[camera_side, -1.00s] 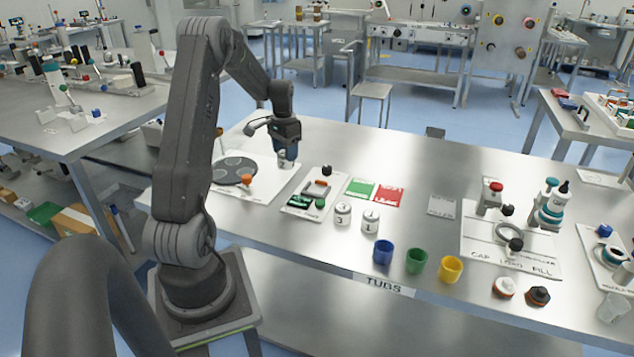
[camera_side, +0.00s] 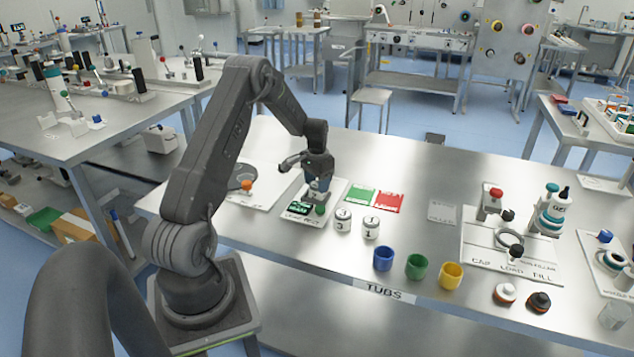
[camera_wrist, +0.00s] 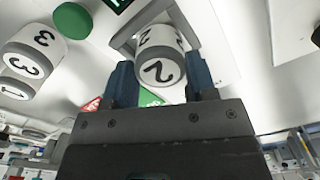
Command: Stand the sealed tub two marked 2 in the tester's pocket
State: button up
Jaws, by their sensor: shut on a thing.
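My gripper (camera_side: 318,184) points down over the tester (camera_side: 296,216), a white plate with a dark green-lit display and a green button. In the wrist view the blue fingers of my gripper (camera_wrist: 160,84) are shut on tub two (camera_wrist: 162,62), a white tub with a grey band marked 2. The tester's grey pocket frame (camera_wrist: 126,46) shows close around the tub's far end. The tub appears at or in the pocket; whether it rests on the floor there is hidden. The tester's green button (camera_wrist: 72,20) is beside it.
White tubs marked 3 (camera_side: 343,220) and 1 (camera_side: 371,228) stand right of the tester. Green (camera_side: 361,198) and red (camera_side: 390,202) cards lie behind them. Blue (camera_side: 383,258), green (camera_side: 415,267) and yellow (camera_side: 451,275) cups stand near the front edge.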

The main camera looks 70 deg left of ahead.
jog(key=shift+f, duration=0.1)
jog(key=o, duration=0.9)
jog(key=shift+c, duration=0.2)
